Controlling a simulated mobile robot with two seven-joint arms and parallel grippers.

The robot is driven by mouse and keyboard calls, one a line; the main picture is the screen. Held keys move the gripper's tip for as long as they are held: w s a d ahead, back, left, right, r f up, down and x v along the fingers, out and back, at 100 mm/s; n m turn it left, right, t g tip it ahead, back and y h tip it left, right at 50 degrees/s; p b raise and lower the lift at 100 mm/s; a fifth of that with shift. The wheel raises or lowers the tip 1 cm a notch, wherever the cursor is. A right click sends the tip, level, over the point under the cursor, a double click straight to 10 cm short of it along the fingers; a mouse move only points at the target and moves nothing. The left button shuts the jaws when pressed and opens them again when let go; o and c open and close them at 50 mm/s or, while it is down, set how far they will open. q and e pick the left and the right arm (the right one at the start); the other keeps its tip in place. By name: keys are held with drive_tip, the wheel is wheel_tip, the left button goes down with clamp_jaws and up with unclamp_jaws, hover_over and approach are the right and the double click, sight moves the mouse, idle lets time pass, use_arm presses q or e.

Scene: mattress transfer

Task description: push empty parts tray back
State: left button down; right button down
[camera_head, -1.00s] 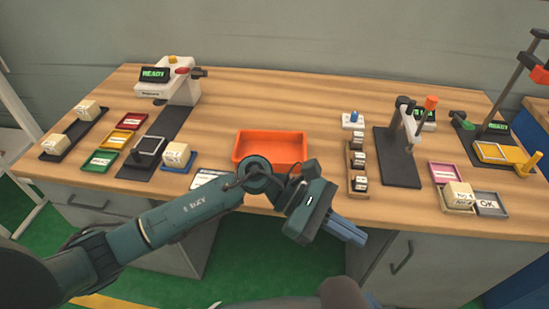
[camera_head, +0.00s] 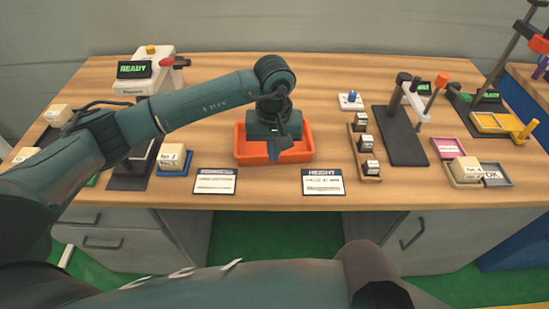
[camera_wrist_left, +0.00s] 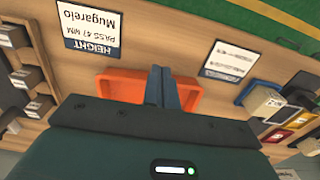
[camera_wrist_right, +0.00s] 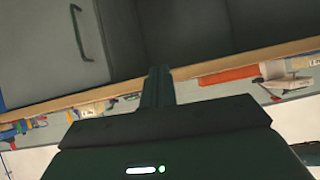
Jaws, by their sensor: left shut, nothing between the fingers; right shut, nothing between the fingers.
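The orange parts tray (camera_head: 305,152) lies on the wooden table near its front middle and looks empty where I can see it. My left arm reaches over it from the left and hides part of its back and middle. My left gripper (camera_head: 273,150) points down over the tray, its fingers shut with nothing between them. In the left wrist view the fingertips (camera_wrist_left: 162,75) show in front of the orange tray (camera_wrist_left: 115,82); I cannot tell whether they touch it. In the right wrist view my right gripper (camera_wrist_right: 160,75) is shut and empty, below the table edge near the grey cabinet (camera_wrist_right: 50,45).
Two white cards, one on the left (camera_head: 215,181) and a height card (camera_head: 322,182), lie in front of the tray. A wooden rack with black-fronted blocks (camera_head: 362,145) and a dark stand (camera_head: 403,140) are to its right. A blue tray with a block (camera_head: 173,162) is to its left.

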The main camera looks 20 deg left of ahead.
sight(274, 170)
use_arm(q)
wheel_tip(274, 170, down, 7)
drive_tip(key=shift+s+f+p, duration=0.1)
drive_tip(key=shift+f+p, duration=0.1)
drive_tip(key=shift+p, duration=0.35)
drive_tip(key=w, duration=0.2)
drive_tip(key=shift+w+a+f+p, duration=0.3)
drive_tip(key=shift+w+a+f, duration=0.05)
drive_tip(key=shift+f, duration=0.05)
drive_tip(key=shift+w+a, duration=0.2)
drive_tip(key=shift+w, duration=0.4)
use_arm(e)
drive_tip(key=shift+d+r, duration=0.15)
drive_tip(key=shift+d, duration=0.35)
use_arm(q)
drive_tip(key=shift+f, duration=0.1)
